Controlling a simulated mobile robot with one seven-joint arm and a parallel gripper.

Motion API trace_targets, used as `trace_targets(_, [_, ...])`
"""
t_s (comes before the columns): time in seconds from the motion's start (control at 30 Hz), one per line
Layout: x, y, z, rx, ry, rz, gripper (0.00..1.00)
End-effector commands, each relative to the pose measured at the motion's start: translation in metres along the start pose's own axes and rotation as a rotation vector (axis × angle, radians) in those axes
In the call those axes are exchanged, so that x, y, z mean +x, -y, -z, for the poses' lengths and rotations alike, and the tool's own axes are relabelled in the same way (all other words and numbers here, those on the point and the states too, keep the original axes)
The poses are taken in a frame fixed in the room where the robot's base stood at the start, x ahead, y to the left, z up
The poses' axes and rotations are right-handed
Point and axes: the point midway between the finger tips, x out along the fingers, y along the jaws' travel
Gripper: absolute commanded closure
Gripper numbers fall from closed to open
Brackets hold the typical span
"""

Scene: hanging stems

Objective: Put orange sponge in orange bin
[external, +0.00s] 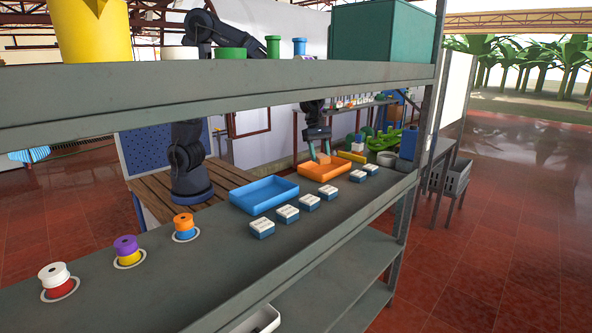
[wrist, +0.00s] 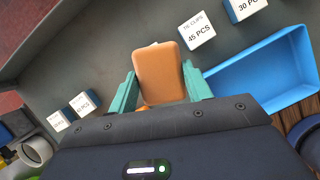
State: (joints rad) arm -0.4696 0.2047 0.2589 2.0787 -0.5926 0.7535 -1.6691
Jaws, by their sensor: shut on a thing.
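The orange sponge (wrist: 160,75) is a light-orange block between the two teal fingers of my gripper (wrist: 158,92) in the wrist view. My gripper (external: 319,152) is shut on it. In the external view the sponge (external: 323,158) shows small and pale between the fingers, over the orange bin (external: 312,175). The bin is a shallow tray on the grey shelf. I cannot tell whether the sponge touches the bin's floor. In the wrist view the bin is almost wholly hidden behind the sponge and gripper.
A blue tray (external: 263,195) stands left of the orange bin. Several small labelled boxes (external: 288,213) line the shelf's front side. Green and yellow items and a blue block (external: 408,143) stand to the right. Spools (external: 126,250) sit at the left. An upper shelf (external: 200,95) runs overhead.

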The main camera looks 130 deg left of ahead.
Motion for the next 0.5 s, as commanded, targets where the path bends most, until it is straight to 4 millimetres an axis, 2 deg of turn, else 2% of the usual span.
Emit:
trace_targets(0.03, [-0.009,-0.016,0.012,-0.026,0.000,-0.011,0.72])
trace_targets(0.2, [-0.037,-0.062,0.051,-0.101,-0.001,-0.042,0.72])
trace_targets(0.5, [-0.093,-0.128,0.126,-0.230,0.000,-0.096,0.72])
